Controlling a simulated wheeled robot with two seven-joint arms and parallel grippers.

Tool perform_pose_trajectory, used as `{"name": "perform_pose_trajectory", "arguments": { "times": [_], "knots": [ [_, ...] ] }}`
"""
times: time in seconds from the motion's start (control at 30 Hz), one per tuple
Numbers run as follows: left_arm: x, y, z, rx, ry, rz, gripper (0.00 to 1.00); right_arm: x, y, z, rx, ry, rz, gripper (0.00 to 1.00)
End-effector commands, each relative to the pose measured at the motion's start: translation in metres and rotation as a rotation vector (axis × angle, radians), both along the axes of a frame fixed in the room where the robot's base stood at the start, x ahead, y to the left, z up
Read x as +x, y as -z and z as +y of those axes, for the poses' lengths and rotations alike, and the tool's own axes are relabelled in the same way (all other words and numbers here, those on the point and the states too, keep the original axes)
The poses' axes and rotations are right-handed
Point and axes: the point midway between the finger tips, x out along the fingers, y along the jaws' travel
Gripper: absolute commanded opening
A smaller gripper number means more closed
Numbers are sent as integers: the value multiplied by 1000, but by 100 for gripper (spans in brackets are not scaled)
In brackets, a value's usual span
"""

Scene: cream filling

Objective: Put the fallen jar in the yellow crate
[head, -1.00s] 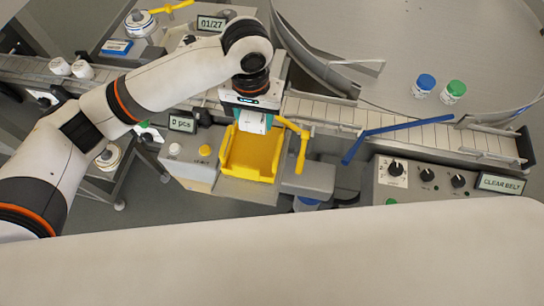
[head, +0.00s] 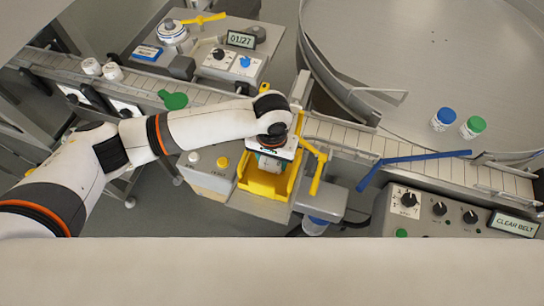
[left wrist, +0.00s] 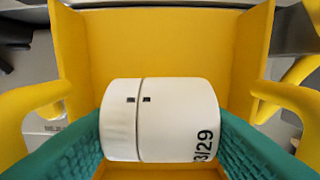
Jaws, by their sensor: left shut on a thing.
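The yellow crate (head: 262,188) sits at the centre of the head view, in front of the belt. My left gripper (head: 270,165) is over the crate, pointing down into it. In the left wrist view the white jar (left wrist: 155,118) lies on its side between the two teal fingers, which are shut on it. Dark print shows on its right part. The crate's yellow walls (left wrist: 150,45) stand around and behind the jar in that view. I cannot tell whether the jar touches the crate floor. My right gripper is out of view.
A conveyor belt (head: 340,137) runs behind the crate. A yellow lever (head: 318,172) stands close at the crate's right, and a blue bar (head: 410,160) crosses the belt. Jars with blue (head: 444,116) and green (head: 473,126) lids stand on the round table.

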Motion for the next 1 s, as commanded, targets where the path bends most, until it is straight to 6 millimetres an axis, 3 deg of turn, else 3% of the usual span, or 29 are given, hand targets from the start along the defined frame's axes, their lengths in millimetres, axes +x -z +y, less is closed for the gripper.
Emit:
{"name": "perform_pose_trajectory", "arguments": {
  "times": [0.1, 0.13, 0.27, 0.67, 1.0],
  "knots": [
    [0, 2, 0, -1, 0, 0, 26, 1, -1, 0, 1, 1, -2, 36],
    [0, 3, 0, -1, 0, 1, 52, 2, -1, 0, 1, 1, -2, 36],
    [0, 2, 0, -1, 0, 0, 72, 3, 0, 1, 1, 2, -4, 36],
    [0, -6, -1, -3, 0, -1, 72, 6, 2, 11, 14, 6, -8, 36],
    [1, -74, -1, -4, 2, -4, 72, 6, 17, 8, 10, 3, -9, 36]
  ]
}}
